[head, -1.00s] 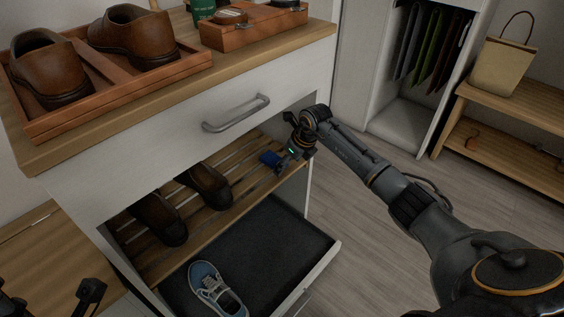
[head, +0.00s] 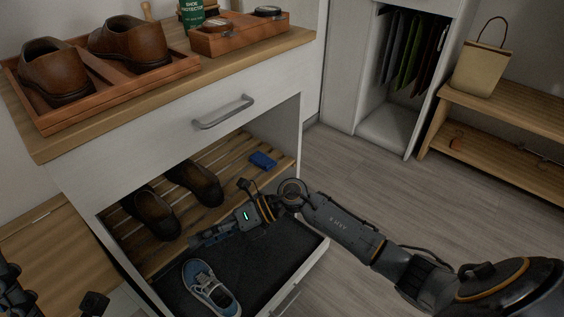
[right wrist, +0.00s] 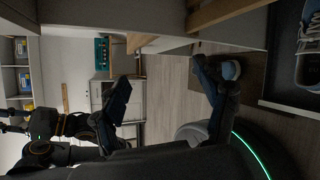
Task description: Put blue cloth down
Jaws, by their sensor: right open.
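The blue cloth (head: 263,160) lies as a small folded bundle on the right part of the slatted wooden shelf (head: 234,165) inside the white cabinet. My right gripper (head: 198,241) is in front of and below that shelf, over the dark pull-out tray, apart from the cloth. Its two fingers stand apart with nothing between them in the right wrist view (right wrist: 160,75). The cloth is not visible in that view. Dark parts of my left gripper (head: 92,303) show at the lower left corner of the head view; its jaws are not clear.
Two dark brown shoes (head: 198,184) stand on the shelf left of the cloth. A blue sneaker (head: 208,285) lies in the dark pull-out tray (head: 309,243) below. The drawer handle (head: 223,113) juts out above. Open floor (head: 350,185) lies to the right.

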